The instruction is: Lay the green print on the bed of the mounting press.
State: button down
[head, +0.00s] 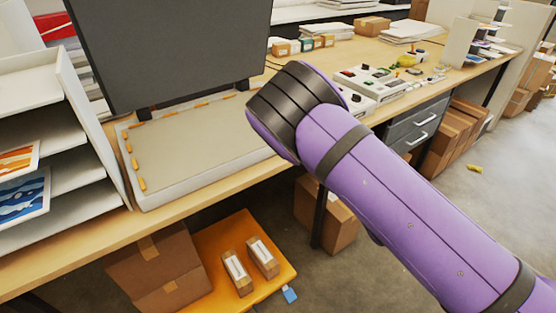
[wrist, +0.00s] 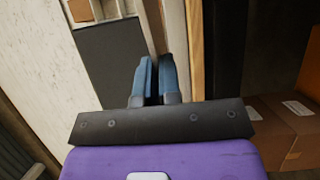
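The mounting press stands open on the bench at the left of the head view. Its pale grey bed (head: 200,152) is bare where I can see it, with orange marks along its left and far edges. Its dark upper plate (head: 170,50) is raised over the bed. My arm hides the bed's right end. I see no green print in either view. My gripper is hidden behind my arm in the head view. In the wrist view my gripper (wrist: 156,62) has its two blue fingers close together with a narrow dark gap. I cannot tell whether they hold anything thin.
A shelf rack (head: 75,130) at the left holds an orange print (head: 18,160) and a blue print (head: 22,198). A control box (head: 375,82) sits on the bench right of my arm. An orange platform (head: 215,255) with small boxes is below. Cartons (wrist: 285,125) stand right of my gripper.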

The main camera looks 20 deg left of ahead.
jog(key=s+a+r+n+g+y, duration=0.2)
jog(key=s+a+r+y, duration=0.1)
jog(key=a, duration=0.7)
jog(key=s+a+r+n+g+y, duration=0.3)
jog(key=s+a+r, duration=0.3)
jog(key=a, duration=0.5)
jog(key=shift+s+a+r+y, duration=0.15)
jog(key=shift+s+y, duration=0.25)
jog(key=shift+s, duration=0.05)
